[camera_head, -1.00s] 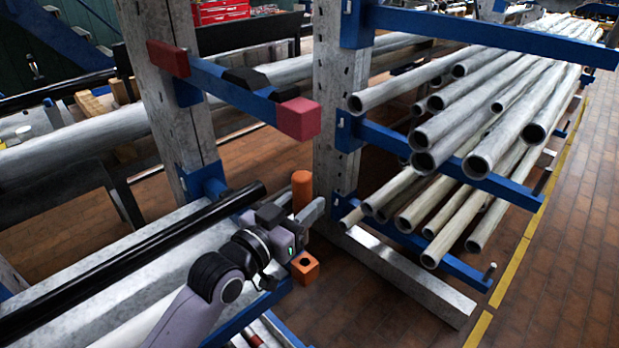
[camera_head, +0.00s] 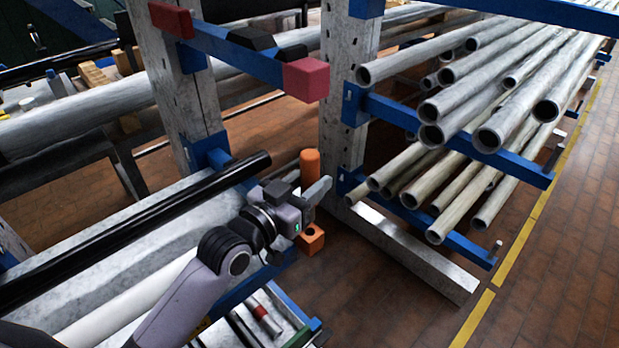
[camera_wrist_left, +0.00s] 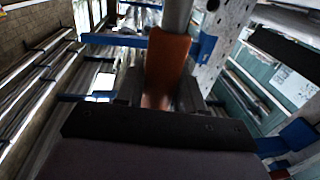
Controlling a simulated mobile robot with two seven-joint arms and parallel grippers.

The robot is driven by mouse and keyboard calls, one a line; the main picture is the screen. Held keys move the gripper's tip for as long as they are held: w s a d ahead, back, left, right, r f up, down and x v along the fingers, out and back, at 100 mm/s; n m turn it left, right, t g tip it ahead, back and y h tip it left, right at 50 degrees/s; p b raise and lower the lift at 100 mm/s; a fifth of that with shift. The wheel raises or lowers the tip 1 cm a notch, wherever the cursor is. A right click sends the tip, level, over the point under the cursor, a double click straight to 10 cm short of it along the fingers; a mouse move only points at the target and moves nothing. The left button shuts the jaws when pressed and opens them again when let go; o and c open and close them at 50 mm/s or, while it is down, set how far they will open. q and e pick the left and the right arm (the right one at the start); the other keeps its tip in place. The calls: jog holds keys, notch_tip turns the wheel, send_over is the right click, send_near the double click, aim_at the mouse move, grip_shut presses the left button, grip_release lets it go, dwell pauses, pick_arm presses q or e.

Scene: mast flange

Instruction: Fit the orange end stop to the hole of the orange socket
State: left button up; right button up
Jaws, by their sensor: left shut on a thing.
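The orange end stop (camera_head: 310,165) is an upright cylinder in the grip of my left gripper (camera_head: 316,190), which is shut on it. In the left wrist view the end stop (camera_wrist_left: 166,62) stands between the fingers (camera_wrist_left: 160,90). The orange socket (camera_head: 312,239) is a small block with a dark hole in its top, at the end of a blue rack arm. In the head view the end stop shows above the socket; the gripper hides its lower part, so I cannot tell the gap between them. My right gripper is not in view.
A black bar (camera_head: 140,250) lies along the rack on the left. A blue arm with a red end cap (camera_head: 306,80) juts out above. A galvanised upright (camera_head: 346,100) stands just behind the gripper. Pipes (camera_head: 490,100) fill the rack at right. Brick floor is open at lower right.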

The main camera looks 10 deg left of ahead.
pick_arm(q)
jog(key=shift+f+b, duration=0.65)
jog(key=shift+f, duration=0.7)
jog(key=shift+p, duration=0.75)
dwell(0.6)
jog(key=shift+f+b, duration=2)
jog(key=shift+f, duration=0.9)
jog(key=o, duration=1.2)
jog(key=shift+s, duration=0.1)
jog(key=v, duration=0.7)
